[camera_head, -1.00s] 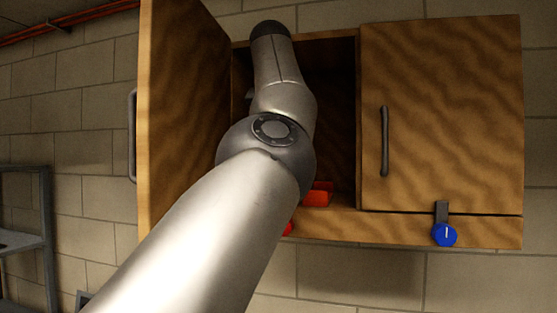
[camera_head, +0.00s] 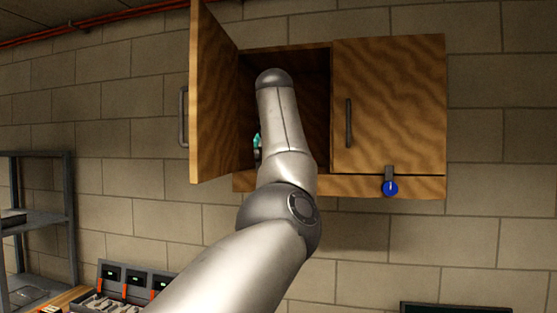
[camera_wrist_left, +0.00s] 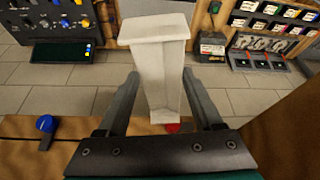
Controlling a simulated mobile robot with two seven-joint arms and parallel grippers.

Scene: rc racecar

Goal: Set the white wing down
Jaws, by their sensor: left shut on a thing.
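The white wing (camera_wrist_left: 158,65) is a pale block with a wider flat end, upright between the two fingers of my left gripper (camera_wrist_left: 160,100) in the left wrist view. The fingers are shut on it. In the head view my left arm reaches into the open left side of the wooden cabinet (camera_head: 390,105). The gripper and the wing are hidden there behind my arm. My right gripper is in neither view.
The open cabinet door (camera_head: 215,100) stands left of my arm. The closed right door has a handle (camera_head: 348,122), with a blue knob (camera_head: 390,188) below it. A small red thing (camera_wrist_left: 172,127) lies near the cabinet's front edge. A grey shelf (camera_head: 40,215) stands at left.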

